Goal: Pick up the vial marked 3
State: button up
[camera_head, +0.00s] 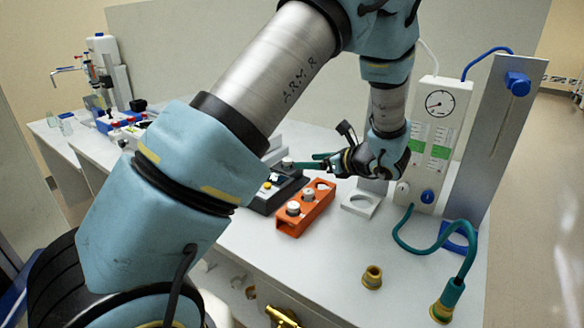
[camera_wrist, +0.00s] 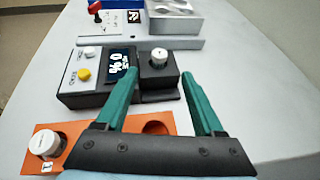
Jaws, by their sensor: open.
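A white-capped vial (camera_wrist: 159,57) stands upright in the black block at the right side of a black device (camera_wrist: 95,82); its number is not readable. It also shows in the head view (camera_head: 287,162). My gripper (camera_wrist: 160,76) is open and empty, its two teal fingers spread just short of this vial, on either side of its line. My gripper also shows in the head view (camera_head: 314,161). An orange rack (camera_head: 287,225) holds two white-capped vials (camera_head: 293,208) (camera_head: 308,194) and has an empty hole. In the wrist view, fingers and palm partly hide the rack (camera_wrist: 75,130).
The device has a lit display (camera_wrist: 120,62) and a yellow button (camera_wrist: 84,74). A white holder (camera_head: 360,204) and a gauge panel (camera_head: 437,125) stand right of the rack. A teal hose (camera_head: 425,251) and a brass fitting (camera_head: 372,277) are at the front right. Bare bench lies between.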

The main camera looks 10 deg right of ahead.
aim_at(291, 162)
jog(key=x, duration=0.2)
jog(key=shift+w+a+f+p, duration=0.15)
jog(key=shift+w+p, duration=0.1)
jog(key=shift+p, duration=0.05)
jog(key=p+x, duration=0.2)
jog(key=x, duration=0.2)
jog(key=shift+a+p, duration=0.1)
jog(key=shift+p, duration=0.3)
jog(key=shift+w+a+f, duration=0.25)
jog(key=shift+w+f, duration=0.1)
jog(key=shift+w, duration=0.15)
jog(key=shift+c, duration=0.4)
grip_shut()
